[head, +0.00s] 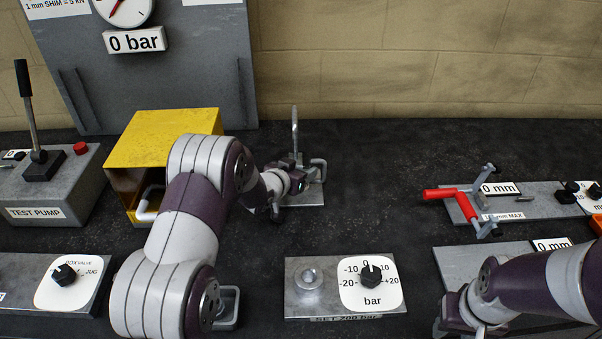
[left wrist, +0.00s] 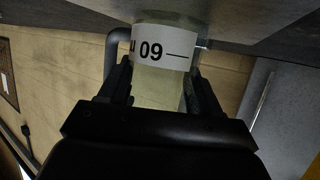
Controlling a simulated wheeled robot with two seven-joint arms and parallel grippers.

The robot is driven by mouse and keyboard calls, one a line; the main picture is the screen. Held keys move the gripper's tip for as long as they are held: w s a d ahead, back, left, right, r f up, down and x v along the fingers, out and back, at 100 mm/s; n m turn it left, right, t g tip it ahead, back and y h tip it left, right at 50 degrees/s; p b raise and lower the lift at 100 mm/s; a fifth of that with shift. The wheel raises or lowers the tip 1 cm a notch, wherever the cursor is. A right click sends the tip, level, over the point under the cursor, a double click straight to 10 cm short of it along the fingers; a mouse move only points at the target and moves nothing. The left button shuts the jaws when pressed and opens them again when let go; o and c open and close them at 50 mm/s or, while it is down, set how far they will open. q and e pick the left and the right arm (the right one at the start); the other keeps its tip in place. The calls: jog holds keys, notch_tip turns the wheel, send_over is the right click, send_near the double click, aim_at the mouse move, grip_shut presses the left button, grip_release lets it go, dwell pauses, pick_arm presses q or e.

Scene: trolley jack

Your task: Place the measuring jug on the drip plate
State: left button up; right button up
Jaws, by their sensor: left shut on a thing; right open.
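The measuring jug (left wrist: 165,62) is a pale, clear vessel with a white label, shown upside down in the left wrist view. My left gripper (head: 284,188) is shut on it, with one finger on each side. In the head view the jug is not clearly visible around my left gripper. That gripper is low, beside a small grey plate (head: 307,199) with upright metal fittings. I cannot tell whether this is the drip plate, or whether the jug touches any surface. My right gripper (head: 461,328) is open and empty at the lower right, partly cut off.
A yellow box (head: 160,138) stands left of my left gripper, with the test pump (head: 50,185) further left. A bar dial plate (head: 302,295) lies in front. The dark bench is clear between the small plate and that tool.

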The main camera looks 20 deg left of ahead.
pick_arm(q)
jog(key=shift+w, duration=0.1)
jog(key=o, duration=1)
jog(key=shift+a, duration=0.3)
jog(key=shift+c, duration=0.2)
jog(key=shift+o, duration=0.6)
jog(key=shift+s+a+r, duration=0.15)
jog(key=shift+s, duration=0.2)
jog(key=shift+w+d, duration=0.1)
jog(key=shift+d, duration=0.15)
jog(key=v, duration=1.2)
jog(key=shift+b, duration=0.3)
jog(key=shift+a, duration=0.1)
